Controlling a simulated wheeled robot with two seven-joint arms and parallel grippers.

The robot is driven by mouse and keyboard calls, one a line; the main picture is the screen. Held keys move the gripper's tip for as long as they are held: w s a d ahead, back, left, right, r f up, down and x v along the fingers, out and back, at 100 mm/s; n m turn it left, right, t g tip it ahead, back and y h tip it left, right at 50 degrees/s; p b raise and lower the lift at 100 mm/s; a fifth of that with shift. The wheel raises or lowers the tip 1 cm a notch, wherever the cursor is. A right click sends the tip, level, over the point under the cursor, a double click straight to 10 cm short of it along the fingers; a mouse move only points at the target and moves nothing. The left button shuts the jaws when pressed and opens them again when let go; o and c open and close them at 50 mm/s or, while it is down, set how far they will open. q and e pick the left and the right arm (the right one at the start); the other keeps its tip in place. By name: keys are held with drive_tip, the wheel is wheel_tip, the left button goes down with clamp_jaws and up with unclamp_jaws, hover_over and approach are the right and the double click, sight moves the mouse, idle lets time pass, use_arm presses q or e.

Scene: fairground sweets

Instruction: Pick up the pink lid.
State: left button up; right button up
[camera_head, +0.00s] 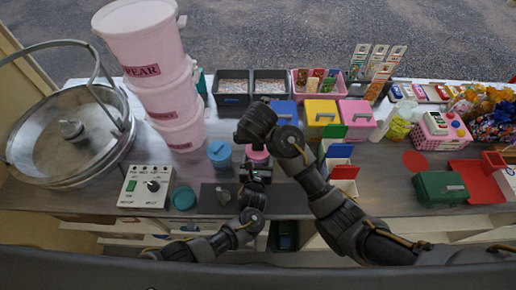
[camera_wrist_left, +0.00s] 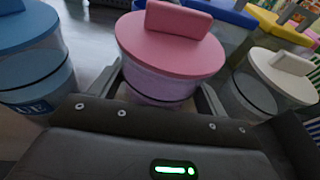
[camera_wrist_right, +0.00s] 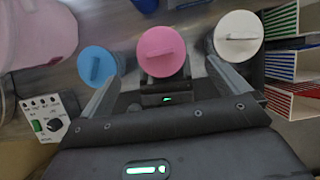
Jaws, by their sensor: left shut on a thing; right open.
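The pink lid (camera_head: 257,153) sits on a clear jar (camera_wrist_left: 158,92) and has a raised bar handle. The lid fills the middle of the left wrist view (camera_wrist_left: 172,45). My left gripper (camera_head: 255,172) is shut on the jar, its fingers on either side of the body below the lid. In the right wrist view, the pink lid (camera_wrist_right: 161,50) lies ahead between the spread fingers of my right gripper (camera_wrist_right: 162,76). That gripper is open, with nothing between its fingers touching them visibly. In the head view the right wrist hangs above and behind the lid, and its fingers are hard to make out.
A blue-lidded jar (camera_head: 220,152) stands left of the pink one. A white-lidded jar (camera_wrist_right: 238,35) stands to its right, hidden by my right arm in the head view. Stacked pink tubs (camera_head: 165,85), a control box (camera_head: 146,187) and coloured card holders (camera_head: 341,165) are nearby.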

drive_tip(key=shift+x, duration=4.1)
drive_tip(key=c, duration=0.9)
